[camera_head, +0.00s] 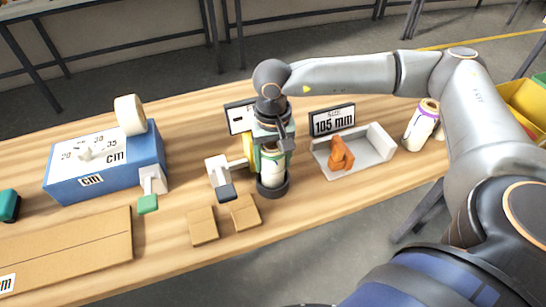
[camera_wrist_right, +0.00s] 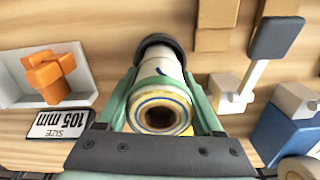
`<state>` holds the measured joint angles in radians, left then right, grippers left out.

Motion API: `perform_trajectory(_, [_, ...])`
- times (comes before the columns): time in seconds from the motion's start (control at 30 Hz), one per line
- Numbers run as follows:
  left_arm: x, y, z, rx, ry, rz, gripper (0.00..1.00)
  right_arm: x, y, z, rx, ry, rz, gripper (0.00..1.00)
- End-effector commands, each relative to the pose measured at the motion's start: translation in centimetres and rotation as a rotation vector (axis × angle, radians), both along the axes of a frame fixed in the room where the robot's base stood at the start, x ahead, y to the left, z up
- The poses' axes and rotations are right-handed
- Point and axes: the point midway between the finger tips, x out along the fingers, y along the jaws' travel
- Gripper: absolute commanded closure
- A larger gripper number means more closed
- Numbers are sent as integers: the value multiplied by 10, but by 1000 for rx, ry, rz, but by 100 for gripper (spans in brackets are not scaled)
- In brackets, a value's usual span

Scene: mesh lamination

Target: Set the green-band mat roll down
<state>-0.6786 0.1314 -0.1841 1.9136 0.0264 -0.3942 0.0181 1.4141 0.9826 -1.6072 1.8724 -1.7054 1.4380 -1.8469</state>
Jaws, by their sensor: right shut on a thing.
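The green-band mat roll (camera_head: 271,172) is a pale upright cylinder on the wooden table, with a green band near its top. Its lower end is at a dark round holder (camera_head: 273,190); whether it rests on the bottom is hidden. My right gripper (camera_head: 270,150) comes from above and is shut on the roll's upper part. In the right wrist view, the roll's open end (camera_wrist_right: 160,110) with a blue ring lies between my green fingers, and the dark holder's rim (camera_wrist_right: 160,41) shows beyond. My left gripper is not in view.
A grey tray (camera_head: 376,150) with an orange block (camera_head: 340,153) and a "105 mm" sign (camera_head: 334,121) stand to the right. A purple-band roll (camera_head: 421,126) stands farther right. A blue gauge box (camera_head: 105,170) is left. Brown pads (camera_head: 203,226) lie in front.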

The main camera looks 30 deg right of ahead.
Motion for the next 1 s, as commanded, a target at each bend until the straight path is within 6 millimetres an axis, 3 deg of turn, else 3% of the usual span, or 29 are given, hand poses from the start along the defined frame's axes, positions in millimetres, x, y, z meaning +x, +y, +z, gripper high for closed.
perform_trajectory(0.27, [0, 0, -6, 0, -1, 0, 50, 0, 0, -6, 0, 0, 0, 100])
perform_trajectory(0.3, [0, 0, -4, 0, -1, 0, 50, 0, 0, -4, -1, 1, 0, 28])
perform_trajectory(0.5, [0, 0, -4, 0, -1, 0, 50, 0, 0, -3, -1, 1, 0, 5])
perform_trajectory(0.8, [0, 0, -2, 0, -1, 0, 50, 0, 0, -2, 0, 0, 0, 2])
perform_trajectory(1.0, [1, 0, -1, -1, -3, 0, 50, 1, 0, 19, 2, -4, 0, 2])
